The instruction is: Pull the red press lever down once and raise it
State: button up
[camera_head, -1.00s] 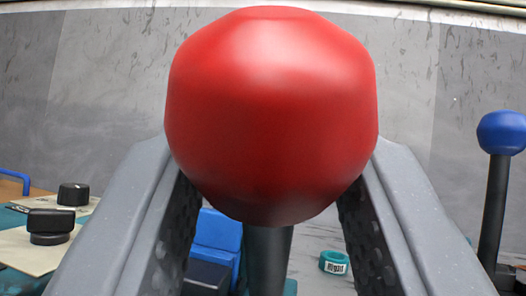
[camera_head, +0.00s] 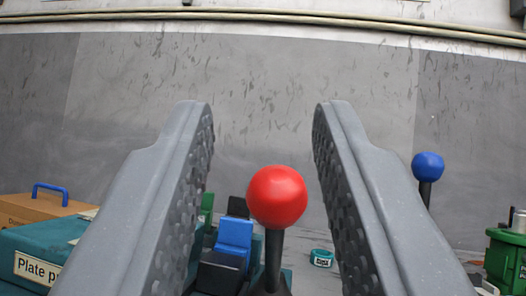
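The red press lever (camera_head: 277,197) shows in the head camera view as a red ball on a dark upright rod, a little below the middle. My gripper (camera_head: 263,115) is open. Its two grey fingers stand apart on the left and right of the picture. The red ball appears between them, smaller than the gap, with clear space on both sides and no contact visible. The foot of the rod is cut off at the bottom edge.
Left are a teal box (camera_head: 38,252) labelled "Plate p…" and a brown case (camera_head: 42,208). A blue switch (camera_head: 235,236) and a teal ring (camera_head: 321,258) flank the red lever.

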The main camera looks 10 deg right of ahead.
jog(key=shift+s+a+r+b, duration=0.1)
jog(key=shift+s+a+b, duration=0.15)
jog(key=shift+s, duration=0.5)
jog(key=shift+s+a+r+b, duration=0.1)
jog(key=shift+s+b, duration=0.2)
jog(key=shift+s, duration=0.5)
jog(key=shift+s+a+b, duration=0.2)
jog(key=shift+s+b, duration=0.05)
jog(key=shift+s, duration=0.5)
